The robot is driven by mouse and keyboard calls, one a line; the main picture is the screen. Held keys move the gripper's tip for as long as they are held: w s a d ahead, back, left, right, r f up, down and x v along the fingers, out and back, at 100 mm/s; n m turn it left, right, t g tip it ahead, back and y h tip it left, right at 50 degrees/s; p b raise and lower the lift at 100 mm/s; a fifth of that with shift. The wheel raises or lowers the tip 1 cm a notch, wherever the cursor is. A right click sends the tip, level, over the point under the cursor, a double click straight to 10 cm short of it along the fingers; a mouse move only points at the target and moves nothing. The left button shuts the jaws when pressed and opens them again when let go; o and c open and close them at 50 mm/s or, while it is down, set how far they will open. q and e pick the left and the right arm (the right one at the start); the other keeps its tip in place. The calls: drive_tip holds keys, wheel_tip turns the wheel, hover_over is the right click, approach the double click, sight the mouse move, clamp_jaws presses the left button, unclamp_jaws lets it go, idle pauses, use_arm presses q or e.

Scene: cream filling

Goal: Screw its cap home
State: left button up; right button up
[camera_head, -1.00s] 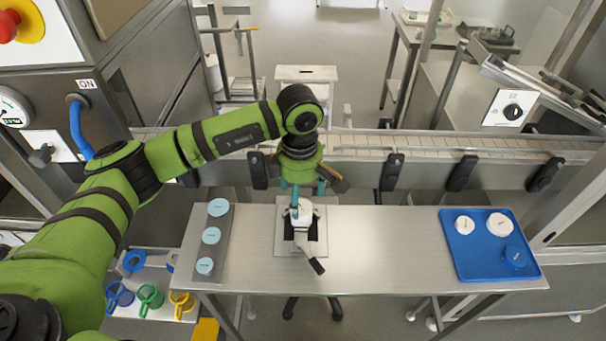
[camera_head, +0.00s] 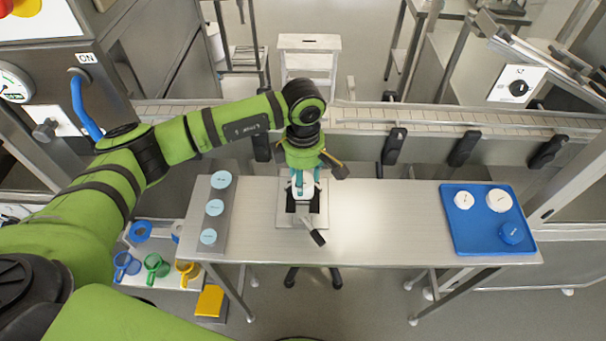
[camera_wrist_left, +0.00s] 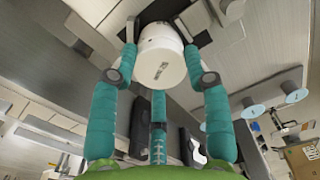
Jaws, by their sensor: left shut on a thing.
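A white cap (camera_wrist_left: 161,58) sits between the teal fingers of my left gripper in the left wrist view. It shows as a small white shape (camera_head: 303,188) in the head view. My left gripper (camera_head: 304,181) points down over the clamp and is shut on the cap, with a finger on either side. The clamp (camera_head: 313,221) has a pale base plate, dark jaws and a lever with a black grip towards the front right. Whatever the clamp holds under the cap is hidden, so I cannot tell how the cap sits on it. My right gripper is not in view.
A blue tray (camera_head: 466,237) on the table's right holds two white lids and a blue one. A grey strip (camera_head: 222,200) at the left carries three light-blue discs. The table (camera_head: 385,220) between is clear. A conveyor (camera_head: 430,117) runs behind.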

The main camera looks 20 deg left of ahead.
use_arm(q)
drive_tip(key=shift+f+m+b, duration=0.15)
drive_tip(key=shift+m+b, duration=0.25)
drive_tip(key=shift+b, duration=0.1)
drive_tip(key=shift+m+b, duration=0.65)
drive_tip(key=shift+m, duration=0.05)
drive_tip(key=shift+m+b, duration=1.4)
drive_tip(key=shift+m, duration=0.4)
drive_tip(key=shift+m+b, duration=0.9)
drive_tip(key=shift+b, duration=0.3)
drive_tip(key=shift+m+b, duration=1.45)
drive_tip(key=shift+m, duration=0.55)
